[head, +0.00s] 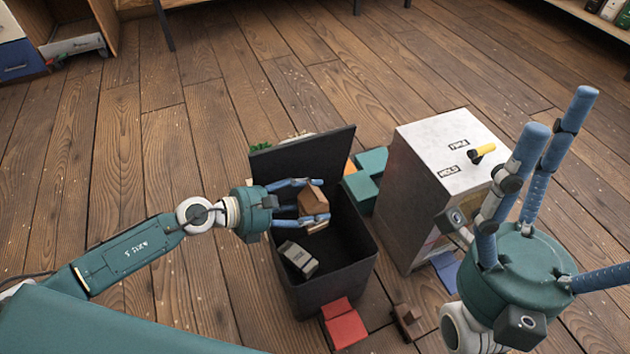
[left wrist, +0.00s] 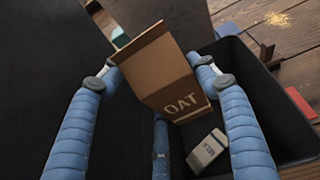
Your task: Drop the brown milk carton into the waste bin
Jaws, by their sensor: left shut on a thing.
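The brown carton (head: 313,199) is held by my left gripper (head: 318,201) above the open black waste bin (head: 345,277). In the left wrist view the brown carton (left wrist: 160,72) is tilted, shows the letters OAT, and sits between the blue fingers. The bin's lid (head: 300,165) stands up at the back. A grey-white carton (head: 297,259) lies inside the bin; it also shows in the left wrist view (left wrist: 207,150). My right gripper (head: 552,165) is at the right with its fingers spread, empty.
A grey metal cabinet (head: 415,215) with a yellow-and-black handle on top (head: 482,153) stands right of the bin. A red block (head: 343,323) and a brown piece (head: 407,320) lie in front. The wooden floor to the left is clear.

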